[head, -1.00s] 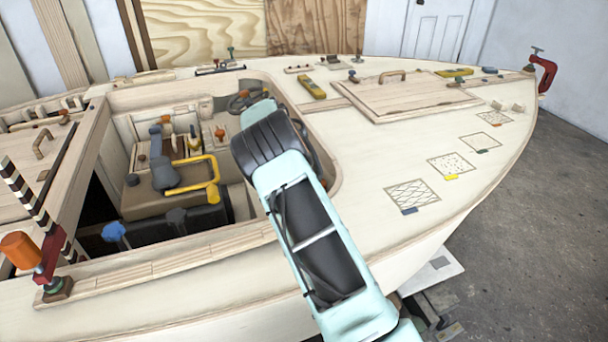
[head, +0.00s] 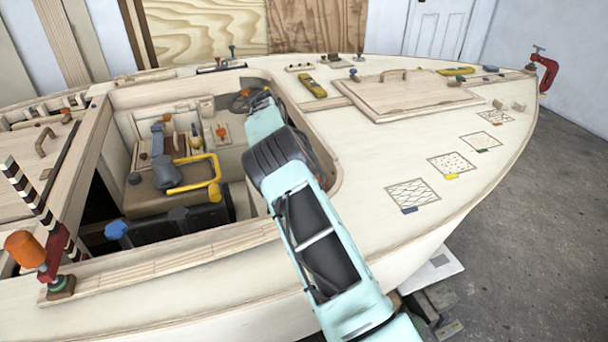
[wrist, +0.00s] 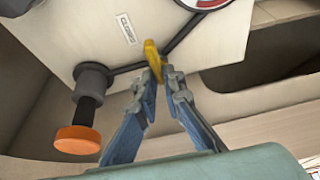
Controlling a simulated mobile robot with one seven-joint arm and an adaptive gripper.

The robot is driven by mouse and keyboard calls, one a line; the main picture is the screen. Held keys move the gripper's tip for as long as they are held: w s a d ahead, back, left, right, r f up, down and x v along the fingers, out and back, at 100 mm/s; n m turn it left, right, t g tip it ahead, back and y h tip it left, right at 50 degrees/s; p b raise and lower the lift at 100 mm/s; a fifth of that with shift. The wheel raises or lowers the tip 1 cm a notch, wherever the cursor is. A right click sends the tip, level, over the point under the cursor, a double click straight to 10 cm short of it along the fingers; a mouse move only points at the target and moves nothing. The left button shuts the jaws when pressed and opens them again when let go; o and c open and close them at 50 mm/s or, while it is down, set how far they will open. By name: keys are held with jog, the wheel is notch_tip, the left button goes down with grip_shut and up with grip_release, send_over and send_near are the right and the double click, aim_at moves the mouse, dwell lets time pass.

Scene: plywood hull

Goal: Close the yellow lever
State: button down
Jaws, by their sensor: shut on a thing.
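In the wrist view, the yellow lever (wrist: 151,54) stands out from a pale panel with a "CLOSED" label (wrist: 125,29) to its upper left. My gripper (wrist: 158,74) is shut on the lever, its blue-grey fingertips on either side of it. The lever's lower part lies between the fingers and is partly hidden. In the head view, my arm reaches over the near deck edge into the cockpit, and its links hide the fingers and the lever.
An orange knob (wrist: 77,140) on a dark stem sits left of my fingers. A red-rimmed round dial (wrist: 203,3) is above right. In the head view, a yellow bar handle (head: 213,177) stands left of my arm, and the cockpit's near wooden edge (head: 180,258) runs below it.

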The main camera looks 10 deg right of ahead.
jog(key=c, duration=2)
grip_release()
jog(key=shift+c, duration=0.2)
jog(key=shift+a, duration=0.1)
jog(key=v, duration=1.2)
